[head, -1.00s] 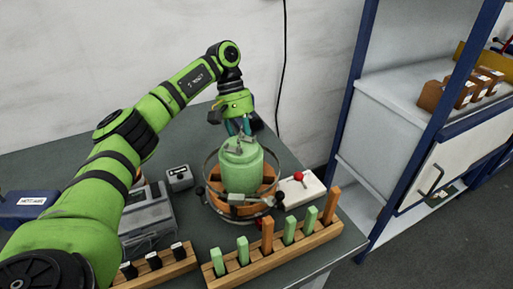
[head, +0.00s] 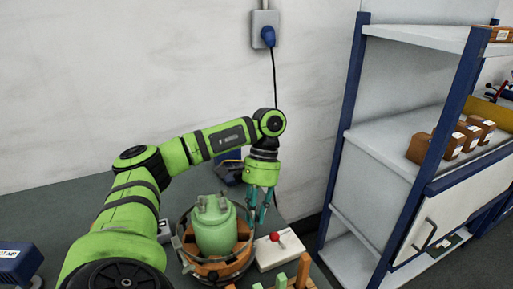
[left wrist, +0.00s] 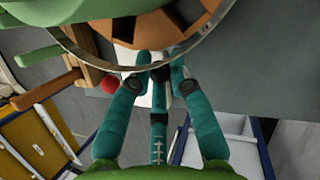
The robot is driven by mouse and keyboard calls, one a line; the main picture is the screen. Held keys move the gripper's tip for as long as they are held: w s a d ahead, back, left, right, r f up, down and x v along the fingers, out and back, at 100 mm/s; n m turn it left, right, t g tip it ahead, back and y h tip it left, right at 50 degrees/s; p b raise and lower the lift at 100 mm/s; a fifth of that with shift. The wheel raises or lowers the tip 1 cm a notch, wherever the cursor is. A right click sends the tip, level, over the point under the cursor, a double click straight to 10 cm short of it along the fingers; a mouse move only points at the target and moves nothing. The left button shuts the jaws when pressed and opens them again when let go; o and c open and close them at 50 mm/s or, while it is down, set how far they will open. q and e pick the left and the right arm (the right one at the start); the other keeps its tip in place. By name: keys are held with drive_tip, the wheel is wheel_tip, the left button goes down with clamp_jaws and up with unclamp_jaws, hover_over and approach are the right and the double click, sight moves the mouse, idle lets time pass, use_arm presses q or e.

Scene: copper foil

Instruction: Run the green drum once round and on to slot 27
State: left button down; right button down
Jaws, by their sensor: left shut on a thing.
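The green drum (head: 215,230) stands upright in a slotted wooden base (head: 216,268), with small lugs on its top. A thin metal ring (left wrist: 207,40) with dark fittings runs around the base. My left gripper (head: 259,215) is to the right of the drum, pointing down, apart from the drum's body. In the left wrist view its teal fingers (left wrist: 160,66) come together at the ring's rim and are shut there. The exact part they hold is partly hidden by the fingertips. The drum (left wrist: 105,8) is cut off by the top edge there. No slot number is readable.
A white box (head: 287,251) with a red knob (head: 278,237) stands right of the drum. Wooden pegs (head: 303,270) are at the front edge. A blue shelf (head: 352,115) stands at the right. A blue plug (head: 268,36) is on the wall.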

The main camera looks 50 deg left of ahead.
use_arm(q)
drive_tip(key=shift+s+d+m+y+p, duration=0.15)
drive_tip(key=shift+d+m+y+p, duration=0.15)
drive_tip(key=shift+d+m+p, duration=0.4)
drive_tip(key=shift+d, duration=0.1)
drive_tip(key=c, duration=1.1)
unclamp_jaws()
drive_tip(key=shift+s, duration=0.1)
drive_tip(key=shift+c, duration=0.2)
drive_tip(key=v, duration=1.2)
